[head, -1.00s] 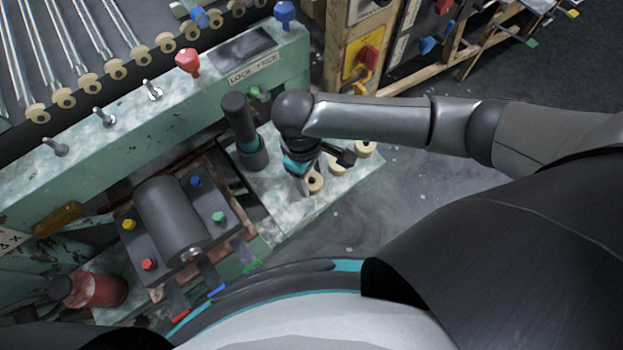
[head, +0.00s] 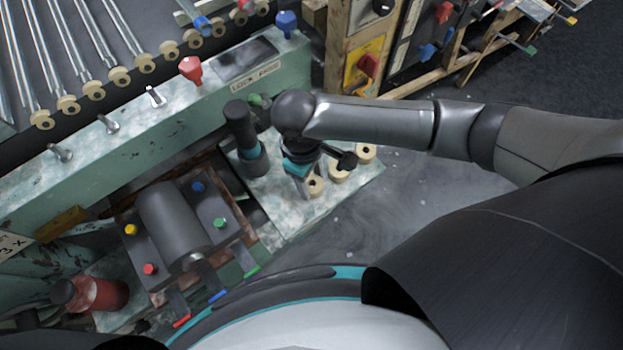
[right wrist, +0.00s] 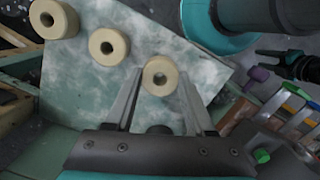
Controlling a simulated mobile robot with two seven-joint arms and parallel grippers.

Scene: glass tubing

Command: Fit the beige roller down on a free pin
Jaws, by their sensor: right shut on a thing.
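My right gripper (head: 305,184) points down at the pale green shelf (head: 345,194). It is shut on a beige roller (head: 315,187), the one closest to the dark post. In the right wrist view this roller (right wrist: 160,76) sits between the two fingertips, its hole facing the camera. I cannot tell whether it touches the shelf. Two more beige rollers, one in the middle (right wrist: 109,45) and one at the far end (right wrist: 54,18), stand in line with it. Bare metal pins, left (head: 60,153), middle (head: 109,124) and right (head: 156,97), stand on the green rail (head: 85,150).
A dark upright post (head: 240,125) with a teal band stands close beside my right gripper. A red knob (head: 191,69) and a blue knob (head: 286,22) rise from the rail. A dark roller block (head: 172,225) with coloured knobs lies nearer. Beige rollers line the rack behind.

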